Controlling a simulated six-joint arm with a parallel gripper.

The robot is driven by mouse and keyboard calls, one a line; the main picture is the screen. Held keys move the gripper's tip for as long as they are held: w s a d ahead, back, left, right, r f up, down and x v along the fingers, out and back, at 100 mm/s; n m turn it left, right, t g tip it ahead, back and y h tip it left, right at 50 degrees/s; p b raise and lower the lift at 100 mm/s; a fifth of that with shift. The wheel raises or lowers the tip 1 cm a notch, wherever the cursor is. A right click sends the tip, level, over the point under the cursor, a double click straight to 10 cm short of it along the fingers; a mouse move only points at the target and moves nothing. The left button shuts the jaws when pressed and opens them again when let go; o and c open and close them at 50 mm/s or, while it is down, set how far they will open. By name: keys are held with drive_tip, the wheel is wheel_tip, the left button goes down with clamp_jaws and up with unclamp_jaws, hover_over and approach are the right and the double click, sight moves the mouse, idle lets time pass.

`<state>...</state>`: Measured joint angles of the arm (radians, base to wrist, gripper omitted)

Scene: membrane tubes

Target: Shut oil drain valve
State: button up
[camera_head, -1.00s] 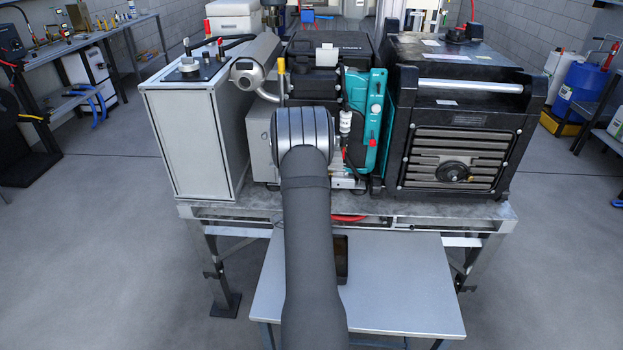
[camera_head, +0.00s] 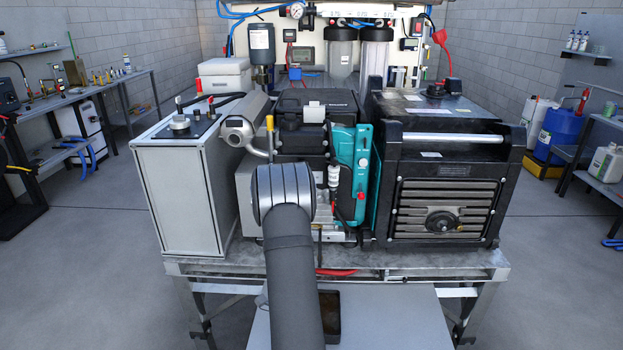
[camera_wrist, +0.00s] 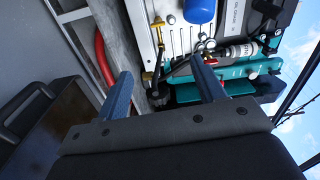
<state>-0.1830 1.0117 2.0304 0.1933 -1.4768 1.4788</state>
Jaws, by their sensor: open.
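My gripper (camera_wrist: 163,88) is open in the wrist view, with its two blue-grey fingers spread apart and nothing seen between the tips. Beyond the fingers is the engine's side, with a brass-yellow fitting (camera_wrist: 158,22) that may be the oil drain valve or part of it. A dark round part (camera_wrist: 157,94) lies between the fingers; I cannot tell whether it belongs to the valve. A blue cylinder (camera_wrist: 200,9) sits near the fitting. In the head view my arm covers the gripper and this lower part of the engine.
The teal-and-black engine (camera_head: 355,170) stands between a grey cabinet (camera_head: 180,195) and a black generator-like unit (camera_head: 445,190) on a metal bench (camera_head: 420,262). A red hose (camera_wrist: 103,58) runs beside the bench edge. A dark tray (camera_wrist: 45,125) lies lower left in the wrist view.

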drive_tip(key=n, duration=0.1)
drive_tip(key=d+n, duration=0.1)
drive_tip(key=shift+w+d+r+n+h, duration=0.1)
drive_tip(key=shift+w+r+n+h, duration=0.15)
drive_tip(key=shift+w+n+h, duration=0.05)
drive_tip(key=c, duration=0.7)
drive_tip(key=w+n, duration=0.5)
drive_tip(key=w, duration=0.1)
drive_tip(key=w+a+n, duration=0.1)
drive_tip(key=w+n, duration=0.3)
drive_tip(key=w, duration=0.2)
drive_tip(key=w+n+y, duration=0.1)
drive_tip(key=w+n, duration=0.4)
drive_tip(key=w, duration=0.1)
drive_tip(key=shift+w+a+r+n, duration=0.25)
drive_tip(key=shift+w+n, duration=0.05)
drive_tip(key=shift+w, duration=0.1)
clamp_jaws()
